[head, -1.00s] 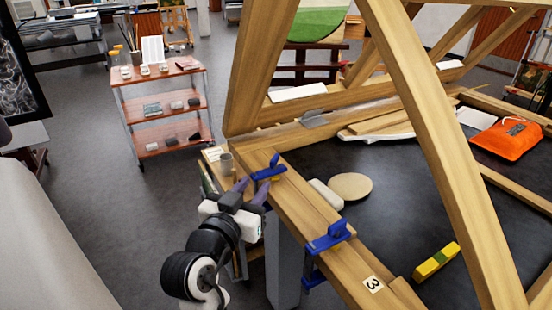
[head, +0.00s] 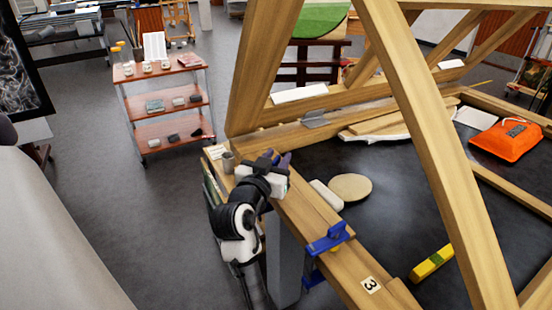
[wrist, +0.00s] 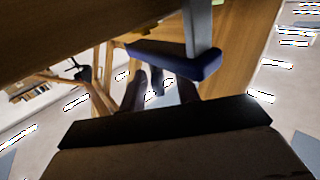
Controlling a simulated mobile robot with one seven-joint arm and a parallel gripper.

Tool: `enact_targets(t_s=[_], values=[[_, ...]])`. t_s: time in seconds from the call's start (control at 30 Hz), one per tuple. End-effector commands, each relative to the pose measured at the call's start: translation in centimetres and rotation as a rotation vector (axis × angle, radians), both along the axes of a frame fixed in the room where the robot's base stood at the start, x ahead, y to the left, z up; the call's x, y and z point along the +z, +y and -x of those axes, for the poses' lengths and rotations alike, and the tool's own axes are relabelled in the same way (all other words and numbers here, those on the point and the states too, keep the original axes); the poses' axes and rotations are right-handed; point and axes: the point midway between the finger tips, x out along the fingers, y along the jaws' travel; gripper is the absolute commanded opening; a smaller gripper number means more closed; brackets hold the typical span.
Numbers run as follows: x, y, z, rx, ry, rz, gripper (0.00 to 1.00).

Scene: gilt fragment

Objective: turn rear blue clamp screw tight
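The rear blue clamp sits on the near wooden beam (head: 312,205), mostly hidden behind my gripper in the head view. In the wrist view its blue bar (wrist: 180,60) runs across the top middle, with a grey metal bar (wrist: 201,25) rising from it. My gripper (head: 279,161) is at the rear clamp. In the wrist view its two dark fingers (wrist: 159,97) stand apart below the blue bar, with light gaps between them. A dark upright shape shows between the fingers; I cannot tell whether it is the screw. No finger contact is clear.
A front blue clamp (head: 330,240) is on the same beam, nearer me, beside a card marked 3 (head: 371,285). A grey cup (head: 228,161) stands left of my gripper. A slanted timber brace (head: 430,130) crosses the right side. Open floor lies left.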

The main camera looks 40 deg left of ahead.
Motion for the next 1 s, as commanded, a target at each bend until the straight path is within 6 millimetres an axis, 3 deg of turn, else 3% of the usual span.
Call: enact_targets(t_s=[0.03, 0.27, 0.67, 1.0], values=[[0.01, -0.01, 0.02, 0.0, 0.0, 0.0, 0.3], [0.01, 0.0, 0.04, 0.0, 0.0, 0.0, 0.0], [-0.08, 0.1, 0.12, -0.042, -0.001, -0.001, 0.0], [-0.14, 0.13, 0.1, -0.258, -0.002, -0.002, 0.0]])
